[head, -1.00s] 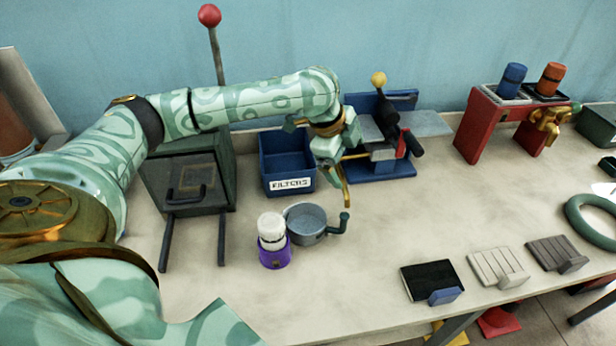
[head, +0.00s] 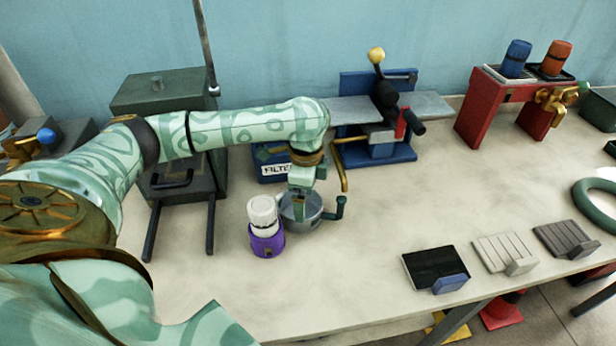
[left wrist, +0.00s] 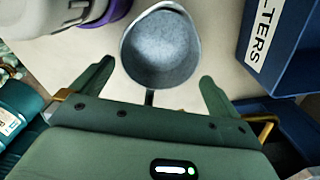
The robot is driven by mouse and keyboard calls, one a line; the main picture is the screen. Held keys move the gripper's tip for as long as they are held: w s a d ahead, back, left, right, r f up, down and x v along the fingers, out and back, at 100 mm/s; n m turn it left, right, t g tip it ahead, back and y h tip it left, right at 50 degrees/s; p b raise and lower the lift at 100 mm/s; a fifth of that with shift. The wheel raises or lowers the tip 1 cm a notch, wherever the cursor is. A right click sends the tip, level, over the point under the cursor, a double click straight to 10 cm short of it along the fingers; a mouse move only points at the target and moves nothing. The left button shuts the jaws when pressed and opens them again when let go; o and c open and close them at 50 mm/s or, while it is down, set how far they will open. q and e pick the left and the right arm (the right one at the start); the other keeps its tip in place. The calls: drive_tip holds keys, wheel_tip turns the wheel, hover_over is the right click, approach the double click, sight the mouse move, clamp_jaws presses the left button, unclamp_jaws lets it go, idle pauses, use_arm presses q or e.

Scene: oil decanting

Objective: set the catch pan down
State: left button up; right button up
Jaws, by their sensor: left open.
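The catch pan (head: 312,222) is a round grey pan with a dark green handle (head: 340,209) on its right. It stands on the table, touching or very close to a purple holder. My left gripper (head: 300,212) is over the pan in the head view and hides part of it. In the left wrist view the pan (left wrist: 160,55) lies beyond my two open, spread fingers (left wrist: 156,75). A short dark stem of the pan points toward the gripper between them. Nothing is gripped. My right gripper is not in view.
The purple holder (head: 267,243) carries a white cylinder (head: 263,213). The blue filters bin (head: 270,172) is behind my left arm. A blue stand (head: 385,152) with a lever is further back. Front right lie flat pads, a black one (head: 432,267) nearest. The table's middle is clear.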

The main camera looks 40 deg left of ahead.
sight(307, 204)
use_arm(q)
wheel_tip(307, 204, down, 5)
drive_tip(key=b, duration=0.3)
drive_tip(key=shift+d+f, duration=0.1)
drive_tip(key=shift+f, duration=0.1)
drive_tip(key=shift+r, duration=0.2)
drive_tip(key=shift+c, duration=0.3)
drive_tip(key=c, duration=1)
drive_tip(key=shift+o, duration=0.2)
drive_tip(key=shift+r+p, duration=0.45)
drive_tip(key=shift+r, duration=0.15)
wheel_tip(307, 204, up, 3)
drive_tip(key=shift+d+p, duration=0.1)
drive_tip(key=shift+p, duration=0.95)
drive_tip(key=s+d+r+p, duration=0.7)
drive_tip(key=s+d+r, duration=0.1)
drive_tip(key=s+d, duration=0.1)
drive_tip(key=shift+d+r+p, duration=0.4)
drive_tip(key=shift+d, duration=0.5)
